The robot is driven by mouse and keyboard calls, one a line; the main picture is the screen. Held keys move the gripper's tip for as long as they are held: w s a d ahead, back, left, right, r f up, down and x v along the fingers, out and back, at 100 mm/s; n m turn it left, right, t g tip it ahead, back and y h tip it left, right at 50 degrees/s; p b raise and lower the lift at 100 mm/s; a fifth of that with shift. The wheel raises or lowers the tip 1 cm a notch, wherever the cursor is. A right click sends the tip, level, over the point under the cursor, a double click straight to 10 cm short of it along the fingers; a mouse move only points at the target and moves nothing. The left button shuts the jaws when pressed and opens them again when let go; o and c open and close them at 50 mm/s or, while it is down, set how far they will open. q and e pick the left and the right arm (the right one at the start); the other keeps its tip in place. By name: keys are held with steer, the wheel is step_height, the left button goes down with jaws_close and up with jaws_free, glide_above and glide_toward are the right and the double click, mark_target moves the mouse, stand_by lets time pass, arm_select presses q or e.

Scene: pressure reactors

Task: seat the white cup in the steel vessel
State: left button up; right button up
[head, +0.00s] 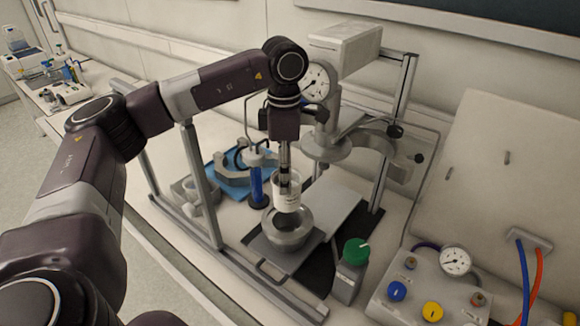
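The white cup (288,201) is upright below my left gripper (285,183), whose narrow fingers reach down to its rim and appear shut on its wall. The grey steel vessel (289,239) stands directly below, with its round mouth facing up. The cup's lower end overlaps the far part of the vessel's mouth in the picture, and part of the dark opening shows beneath it. The cup looks to be just above the mouth; the exact gap cannot be told from this view. My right gripper is not in view.
The vessel stands on a grey plate (262,252) inside a metal frame (205,190). A reactor head with a pressure gauge (316,82) hangs behind. A blue cylinder (256,186) is left of the cup.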

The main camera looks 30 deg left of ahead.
arm_select(q)
steer(key=shift+s+f+b, duration=0.15)
steer(key=shift+f+b, duration=0.15)
steer(key=shift+f, duration=0.55)
step_height(320, 180, down, 5)
steer(key=b, duration=0.4)
steer(key=shift+f+b, duration=0.7)
steer(key=shift+f, duration=0.4)
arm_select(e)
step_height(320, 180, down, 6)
arm_select(q)
steer(key=shift+d+r, duration=0.1)
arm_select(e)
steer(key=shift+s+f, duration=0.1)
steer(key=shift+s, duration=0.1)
arm_select(q)
steer(key=shift+f, duration=0.3)
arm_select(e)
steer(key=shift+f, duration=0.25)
arm_select(q)
steer(key=o, duration=1.8)
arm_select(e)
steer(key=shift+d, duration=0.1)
